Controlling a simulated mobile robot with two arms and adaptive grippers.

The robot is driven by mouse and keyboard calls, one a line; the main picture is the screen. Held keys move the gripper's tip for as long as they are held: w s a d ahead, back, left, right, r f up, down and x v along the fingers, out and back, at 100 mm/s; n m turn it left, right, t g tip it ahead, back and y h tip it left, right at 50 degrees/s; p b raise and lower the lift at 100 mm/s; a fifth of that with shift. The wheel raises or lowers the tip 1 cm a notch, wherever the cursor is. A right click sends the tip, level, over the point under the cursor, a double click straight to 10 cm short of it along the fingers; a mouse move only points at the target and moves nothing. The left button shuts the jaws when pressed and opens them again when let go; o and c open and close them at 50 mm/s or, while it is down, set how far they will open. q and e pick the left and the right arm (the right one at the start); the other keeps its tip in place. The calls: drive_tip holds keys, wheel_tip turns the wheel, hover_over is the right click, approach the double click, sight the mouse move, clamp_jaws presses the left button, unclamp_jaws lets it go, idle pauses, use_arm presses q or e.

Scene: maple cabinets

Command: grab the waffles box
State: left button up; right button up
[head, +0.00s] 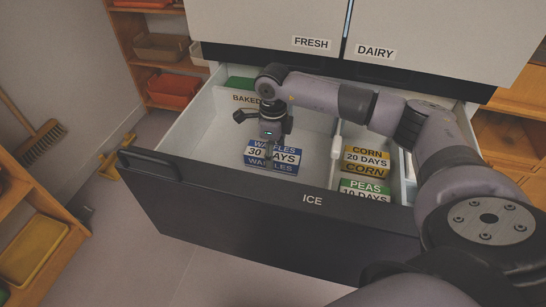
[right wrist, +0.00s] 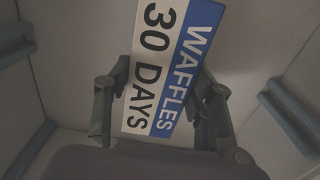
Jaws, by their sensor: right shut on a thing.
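The waffles box (head: 284,166) is blue and white, labelled "WAFFLES 30 DAYS". It is in the left compartment of the open freezer drawer, near the front wall. My right gripper (head: 272,142) reaches down on it from above. In the right wrist view, the box (right wrist: 170,62) stands between the two fingers of my right gripper (right wrist: 158,108), which are shut on it, one on each side. I cannot tell whether the box touches the drawer floor. My left gripper is not in view.
The ICE drawer front (head: 270,195) is pulled out below the fridge doors. A divider separates the corn box (head: 366,160) and peas box (head: 364,188) on the right. Wooden shelves and a broom (head: 42,142) stand left.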

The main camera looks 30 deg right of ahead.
drive_tip(key=c, duration=0.8)
drive_tip(key=shift+r, duration=0.1)
